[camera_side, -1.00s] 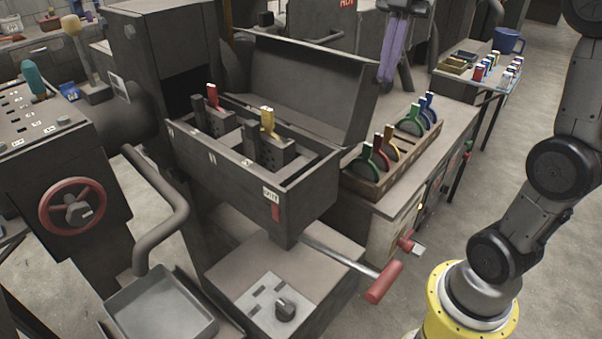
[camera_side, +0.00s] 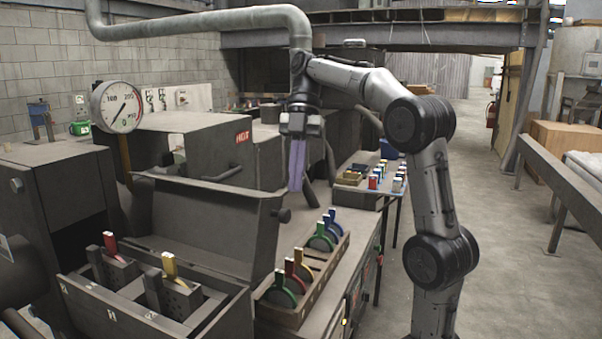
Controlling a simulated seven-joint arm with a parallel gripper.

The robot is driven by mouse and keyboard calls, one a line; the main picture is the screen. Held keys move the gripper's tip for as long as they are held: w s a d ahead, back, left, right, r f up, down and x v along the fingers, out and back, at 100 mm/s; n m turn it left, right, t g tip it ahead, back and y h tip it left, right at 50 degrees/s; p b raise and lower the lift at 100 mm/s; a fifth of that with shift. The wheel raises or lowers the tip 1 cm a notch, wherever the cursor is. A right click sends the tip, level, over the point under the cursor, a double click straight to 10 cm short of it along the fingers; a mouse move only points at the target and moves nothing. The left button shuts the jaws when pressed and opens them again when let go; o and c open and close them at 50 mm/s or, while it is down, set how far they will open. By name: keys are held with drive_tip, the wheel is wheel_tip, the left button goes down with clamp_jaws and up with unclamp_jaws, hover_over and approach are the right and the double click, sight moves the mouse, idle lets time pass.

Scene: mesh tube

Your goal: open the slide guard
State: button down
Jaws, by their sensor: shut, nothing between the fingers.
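My gripper (camera_side: 296,184) is shut and empty. Its long purple fingers point down in the air behind the tool rack and to the right of the grey housing with a red HOT label (camera_side: 243,136). A dark, tilted panel (camera_side: 208,222) stands along the back of an open-topped bin (camera_side: 160,318), with a round knob (camera_side: 283,215) at its right end. I cannot tell for sure which part is the slide guard. The gripper appears apart from the panel and the housing.
The bin holds blocks with a red tab (camera_side: 110,245) and a yellow tab (camera_side: 169,265). A wooden rack (camera_side: 292,313) of coloured round-handled tools stands to its right. A side table (camera_side: 355,199) holds small coloured items. A gauge (camera_side: 118,107) stands at the left.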

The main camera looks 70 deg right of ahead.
drive_tip(key=shift+w+d, duration=0.15)
drive_tip(key=shift+d, duration=1)
drive_tip(key=shift+w+d, duration=0.15)
drive_tip(key=shift+d, duration=0.95)
drive_tip(key=w+f+m+t+y, duration=0.55)
drive_tip(key=w+m+y, duration=0.3)
drive_tip(key=m, duration=0.55)
drive_tip(key=w+d+f+m+t+y, duration=0.15)
drive_tip(key=d+m+t, duration=0.3)
drive_tip(key=m, duration=0.45)
drive_tip(key=w+d+f+m+t, duration=0.1)
drive_tip(key=w+d+m+t, duration=0.15)
drive_tip(key=m+t, duration=0.5)
drive_tip(key=w+a+r+m+g, duration=0.1)
drive_tip(key=w+a+r+g, duration=0.1)
drive_tip(key=w+a, duration=0.5)
drive_tip(key=a+r, duration=0.1)
drive_tip(key=a, duration=0.2)
